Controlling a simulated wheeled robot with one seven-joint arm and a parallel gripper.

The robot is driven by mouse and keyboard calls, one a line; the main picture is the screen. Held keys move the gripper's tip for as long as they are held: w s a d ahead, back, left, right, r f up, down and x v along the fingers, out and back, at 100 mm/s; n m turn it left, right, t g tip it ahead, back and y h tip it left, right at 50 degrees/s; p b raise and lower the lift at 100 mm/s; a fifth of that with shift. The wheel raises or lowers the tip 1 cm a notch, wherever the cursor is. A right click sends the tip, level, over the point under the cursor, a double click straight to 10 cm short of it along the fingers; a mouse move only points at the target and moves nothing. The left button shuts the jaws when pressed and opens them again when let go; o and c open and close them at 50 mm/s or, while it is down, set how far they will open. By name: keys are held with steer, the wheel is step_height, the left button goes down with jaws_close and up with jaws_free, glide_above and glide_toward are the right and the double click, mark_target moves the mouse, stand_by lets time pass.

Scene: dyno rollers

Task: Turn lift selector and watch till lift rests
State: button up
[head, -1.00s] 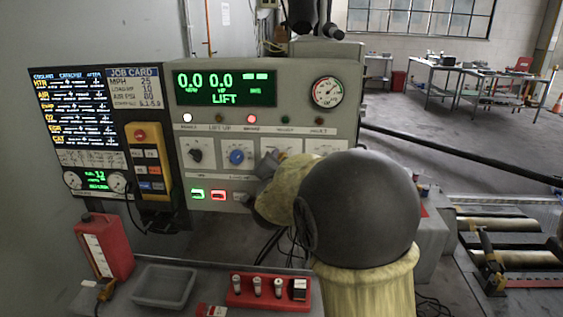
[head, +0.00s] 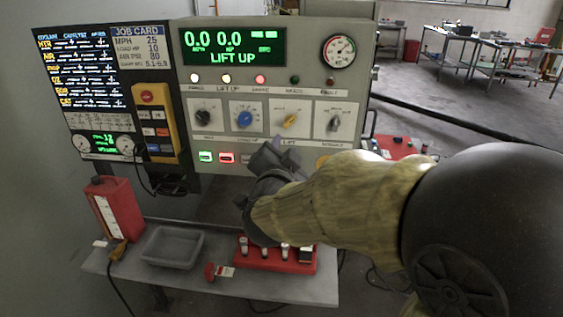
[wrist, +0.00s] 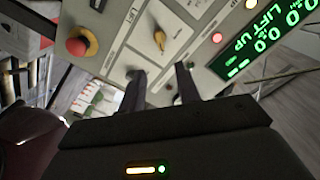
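The yellow knob (head: 290,121) sits in the panel's knob row, third from the left, turned at a slant; it also shows in the wrist view (wrist: 159,40), beyond the fingertips. A "LIFT" label (head: 289,142) is printed below it. The green display (head: 232,47) reads "LIFT UP" with 0.0 figures, and the lamp (head: 225,78) over the "LIFT UP" label is lit. My gripper (wrist: 160,72) has its two fingers apart with nothing seen between them. In the head view my gripper (head: 272,155) is just below the yellow knob, apart from it. The lift itself cannot be made out.
A blue knob (head: 244,119) and dark knobs stand in the same row. A red mushroom button (wrist: 79,41) is close by in the wrist view. Below the panel, a shelf holds a grey tray (head: 173,249), a red bottle (head: 115,217) and a red rack (head: 262,256).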

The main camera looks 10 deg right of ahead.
steer(key=v, duration=0.4)
steer(key=shift+w+f, duration=0.1)
step_height(320, 180, down, 12)
steer(key=a+n+g+y, duration=0.1)
steer(key=n+g+y, duration=0.4)
steer(key=n+y, duration=0.15)
steer(key=s+d+f+n+g, duration=0.3)
steer(key=s+f+g, duration=0.2)
steer(key=s+f, duration=0.1)
steer(key=s+d+f+n+g, duration=0.2)
steer(key=s+d+f+g, duration=0.15)
steer(key=s+f, duration=0.3)
step_height(320, 180, up, 13)
steer(key=g+p, duration=0.1)
steer(key=p, duration=1.1)
steer(key=shift+s+a+f+h+p, duration=0.25)
steer(key=shift+s+a+h+p, duration=0.05)
steer(key=shift+s+a+h, duration=0.15)
